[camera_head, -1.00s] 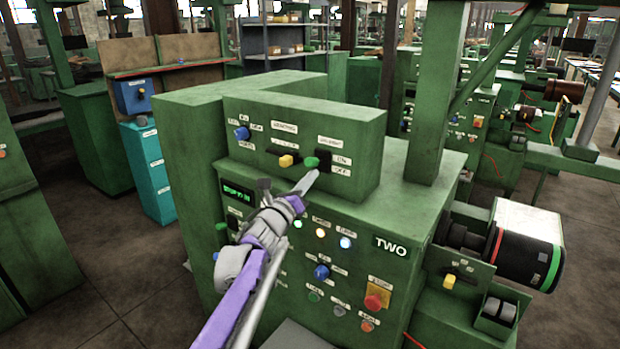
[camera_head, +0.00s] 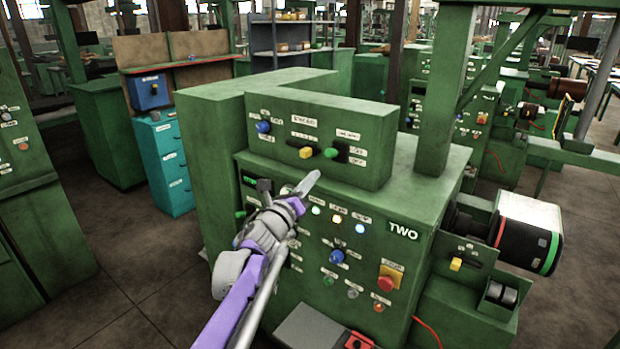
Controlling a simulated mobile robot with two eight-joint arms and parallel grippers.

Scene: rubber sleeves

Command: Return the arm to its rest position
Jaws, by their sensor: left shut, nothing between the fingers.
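My left arm, purple and grey, comes in from the bottom of the head view. Its left gripper (camera_head: 307,184) is shut and empty, in front of the green machine (camera_head: 215,150) marked TWO. The fingertips appear just below the raised control box (camera_head: 371,178), left of the green knob (camera_head: 331,152); whether they touch the machine I cannot tell. My right gripper is not in view.
A red button (camera_head: 386,284) and several knobs and lit lamps are on the front panel. A black motor (camera_head: 520,230) sticks out at the right. A teal drawer cabinet (camera_head: 171,180) stands behind at the left. Bare floor (camera_head: 120,270) shows at the left.

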